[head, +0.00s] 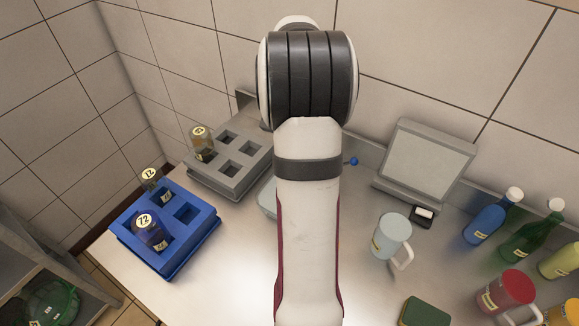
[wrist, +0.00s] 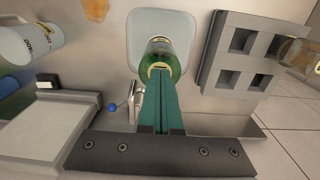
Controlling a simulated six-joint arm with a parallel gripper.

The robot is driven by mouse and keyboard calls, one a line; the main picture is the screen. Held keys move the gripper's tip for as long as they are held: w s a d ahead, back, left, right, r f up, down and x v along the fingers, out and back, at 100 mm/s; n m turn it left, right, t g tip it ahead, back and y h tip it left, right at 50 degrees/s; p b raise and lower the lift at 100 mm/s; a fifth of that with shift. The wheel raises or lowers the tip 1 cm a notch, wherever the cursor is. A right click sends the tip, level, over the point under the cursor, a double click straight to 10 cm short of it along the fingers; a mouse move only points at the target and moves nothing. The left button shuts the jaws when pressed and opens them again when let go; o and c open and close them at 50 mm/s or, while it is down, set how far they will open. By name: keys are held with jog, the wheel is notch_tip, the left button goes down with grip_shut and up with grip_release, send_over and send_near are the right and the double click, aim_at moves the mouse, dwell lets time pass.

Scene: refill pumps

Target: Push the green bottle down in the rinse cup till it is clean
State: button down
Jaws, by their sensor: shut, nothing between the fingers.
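In the wrist view a green bottle (wrist: 157,52) of clear glass with a pale yellow label stands in a pale square rinse cup (wrist: 178,22). My gripper (wrist: 161,80) is shut and empty, its green fingers pointing at the bottle's top. The fingertips overlap the near end of the bottle; I cannot tell whether they touch it. The fingers hide part of the bottle. In the head view my arm hides the bottle and my gripper, and only the left edge of the rinse cup (head: 266,203) shows.
A grey rack (head: 229,184) holds one amber bottle (head: 202,143). A blue rack (head: 197,238) holds bottles marked 72. To the right are a grey screen (head: 428,166), a pale mug (head: 391,238), a green sponge (head: 425,313), a red mug (head: 506,291) and several coloured bottles. An orange patch (wrist: 97,8) lies beside the cup.

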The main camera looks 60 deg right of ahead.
jog(key=shift+r, duration=2.5)
jog(key=shift+f, duration=2.55)
jog(key=shift+r, duration=2.55)
notch_tip(320, 180, up, 5)
